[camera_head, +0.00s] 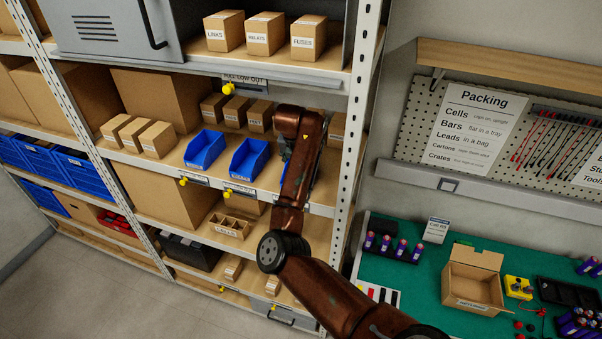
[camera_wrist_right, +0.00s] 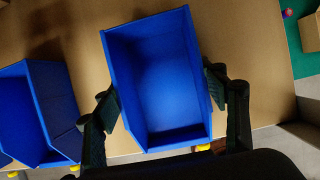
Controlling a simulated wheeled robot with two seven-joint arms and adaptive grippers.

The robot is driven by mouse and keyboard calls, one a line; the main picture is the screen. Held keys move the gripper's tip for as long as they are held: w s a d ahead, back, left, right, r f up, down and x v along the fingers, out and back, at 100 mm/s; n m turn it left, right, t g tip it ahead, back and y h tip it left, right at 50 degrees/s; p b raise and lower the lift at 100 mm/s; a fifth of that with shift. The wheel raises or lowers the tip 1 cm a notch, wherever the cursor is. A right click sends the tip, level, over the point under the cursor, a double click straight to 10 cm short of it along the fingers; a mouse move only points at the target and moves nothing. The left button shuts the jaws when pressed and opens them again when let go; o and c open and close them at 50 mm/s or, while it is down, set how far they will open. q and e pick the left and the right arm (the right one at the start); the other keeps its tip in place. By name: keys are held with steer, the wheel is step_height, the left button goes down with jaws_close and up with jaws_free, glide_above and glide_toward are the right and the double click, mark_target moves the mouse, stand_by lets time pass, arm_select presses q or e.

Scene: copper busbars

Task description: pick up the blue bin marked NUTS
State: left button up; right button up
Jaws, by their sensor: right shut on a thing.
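A blue open bin (camera_wrist_right: 158,75) stands between the two fingers of my right gripper (camera_wrist_right: 163,94) in the right wrist view. The fingers press on its two side walls, so the gripper is shut on it. Its label cannot be read. A second blue bin (camera_wrist_right: 38,112) is to its left. In the head view two blue bins, one at the left (camera_head: 204,150) and one in the middle (camera_head: 249,159), sit on the shelf, left of my right arm. The arm mostly hides the held bin there. My left gripper is not in view.
The bins' shelf (camera_head: 321,190) has small cartons (camera_head: 236,111) behind them and a rack upright (camera_head: 357,130) close to the right of my arm. Another shelf lies above. A green bench (camera_head: 420,278) with an open carton (camera_head: 472,281) is at the right.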

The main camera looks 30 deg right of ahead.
steer(key=shift+c, duration=1.2)
